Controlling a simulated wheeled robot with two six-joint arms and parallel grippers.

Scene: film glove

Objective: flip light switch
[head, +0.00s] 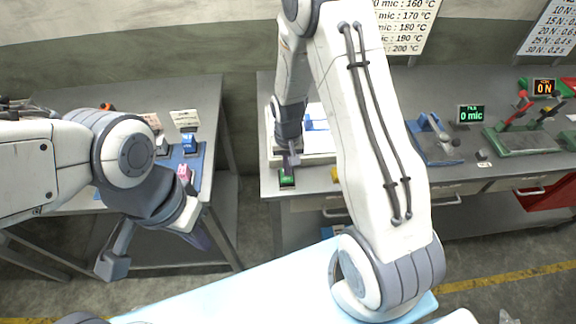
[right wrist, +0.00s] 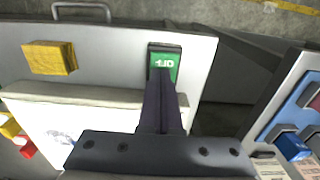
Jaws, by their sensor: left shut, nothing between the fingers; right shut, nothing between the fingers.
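A small green switch in a black housing (head: 287,181) sits at the front left edge of the grey bench. It also shows in the right wrist view (right wrist: 164,62), with white marks on its green face that I cannot read surely. My right gripper (head: 291,162) is shut and empty, with its dark fingertips right at the switch. In the right wrist view the fingertips (right wrist: 163,78) overlap the lower part of the green face. I cannot tell whether they touch it. My left gripper (head: 203,238) is shut and empty, hanging low in front of the left table, away from the switch.
A white device (head: 314,146) stands behind the switch on the bench. A yellow block (right wrist: 50,58) lies near the bench edge. The left table (head: 207,103) holds a blue tray with blue and pink blocks. A blue-grey device (head: 433,140) and a green lever stand (head: 525,140) are further right.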

